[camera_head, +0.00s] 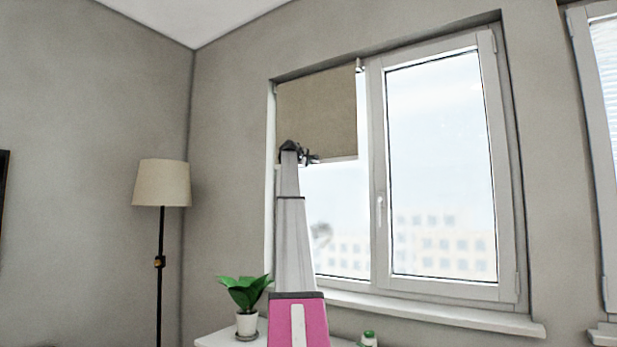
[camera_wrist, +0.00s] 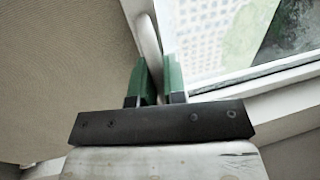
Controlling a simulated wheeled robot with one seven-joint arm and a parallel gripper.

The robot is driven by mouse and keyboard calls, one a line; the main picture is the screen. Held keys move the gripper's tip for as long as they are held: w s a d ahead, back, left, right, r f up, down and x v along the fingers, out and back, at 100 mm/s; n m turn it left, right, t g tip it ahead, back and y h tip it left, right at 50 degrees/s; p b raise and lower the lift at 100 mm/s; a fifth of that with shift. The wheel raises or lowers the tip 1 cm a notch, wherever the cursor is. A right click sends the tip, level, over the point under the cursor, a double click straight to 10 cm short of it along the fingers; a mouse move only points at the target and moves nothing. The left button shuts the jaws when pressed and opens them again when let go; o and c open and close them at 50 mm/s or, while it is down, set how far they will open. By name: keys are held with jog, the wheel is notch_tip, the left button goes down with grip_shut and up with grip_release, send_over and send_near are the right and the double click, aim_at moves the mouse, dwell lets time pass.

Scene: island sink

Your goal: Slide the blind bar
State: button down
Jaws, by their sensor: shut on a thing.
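A beige roller blind (camera_head: 320,110) hangs partly down over the left window pane. Its light blind bar (camera_head: 343,159) runs along the bottom edge of the fabric. My gripper (camera_head: 310,158) is at the bar, left of its middle. In the wrist view the gripper's two green fingers (camera_wrist: 159,82) are close together, with the pale bar (camera_wrist: 148,40) between them. The fabric (camera_wrist: 60,70) fills the left side of that view. My arm hides the left part of the bar in the head view.
The window frame (camera_head: 377,170) and its handle (camera_head: 379,208) are right of the blind. The sill (camera_head: 430,312) lies below. A potted plant (camera_head: 246,325) and a floor lamp (camera_head: 161,185) stand to the left. The glass below the blind is uncovered.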

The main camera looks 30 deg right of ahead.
jog(key=shift+r, duration=1)
jog(key=c, duration=1.2)
grip_release()
jog(key=shift+a, duration=0.1)
jog(key=v, duration=1)
jog(key=shift+s+a+r, duration=0.1)
jog(key=shift+s+a, duration=0.05)
jog(key=shift+a, duration=0.15)
